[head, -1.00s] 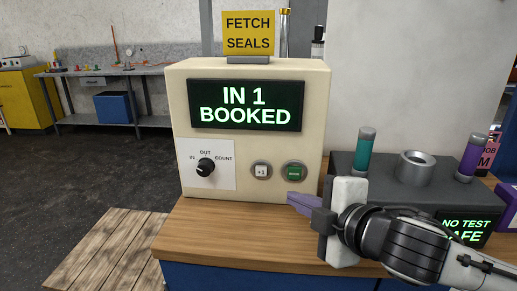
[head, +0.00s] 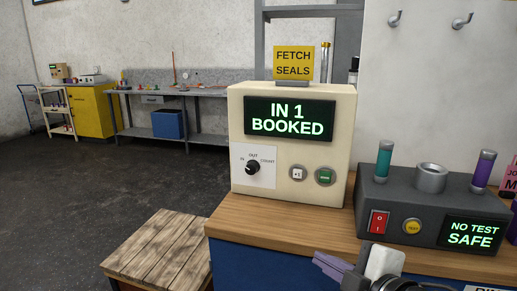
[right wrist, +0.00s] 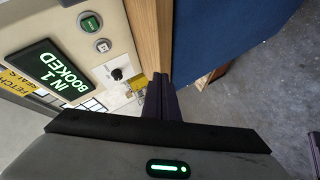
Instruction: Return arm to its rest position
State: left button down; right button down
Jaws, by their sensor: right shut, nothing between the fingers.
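My right gripper (head: 322,262) is low at the front edge of the wooden counter in the head view. Its purple fingers (right wrist: 162,98) are shut together with nothing between them, as the right wrist view shows. The gripper is apart from the cream booking box (head: 238,150), whose screen (head: 290,119) reads "IN 1 BOOKED". The box's dial (head: 253,167), a white "+1" button (head: 298,173) and a green button (head: 325,176) are on its front. My left gripper is not in view.
A dark tester (head: 400,205) reading "NO TEST SAFE" stands right of the box, with a teal-capped and a purple-capped cylinder. Open floor (head: 80,190) spreads left, towards a yellow cabinet (head: 97,112) and a workbench.

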jog(key=s+a+f+m+g, duration=0.1)
jog(key=s+f+m, duration=0.1)
jog(key=f, duration=0.3)
jog(key=s+a+f+m, duration=0.1)
jog(key=a+f+m, duration=0.1)
jog(key=f, duration=0.4)
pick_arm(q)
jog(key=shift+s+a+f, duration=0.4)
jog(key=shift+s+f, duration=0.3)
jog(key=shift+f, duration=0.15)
pick_arm(e)
jog(key=s+d+f+m+g+h, duration=0.1)
jog(key=s+d+f+m, duration=0.2)
jog(key=s+f, duration=0.6)
jog(key=s+d+f+m+g+h, duration=0.1)
jog(key=s+d+f+m, duration=0.1)
jog(key=s+f+m, duration=0.5)
jog(key=s+f, duration=0.3)
jog(key=f, duration=0.4)
jog(key=shift+s+d+f+g, duration=0.15)
jog(key=shift+s+d+g, duration=0.05)
jog(key=shift+d+g, duration=0.2)
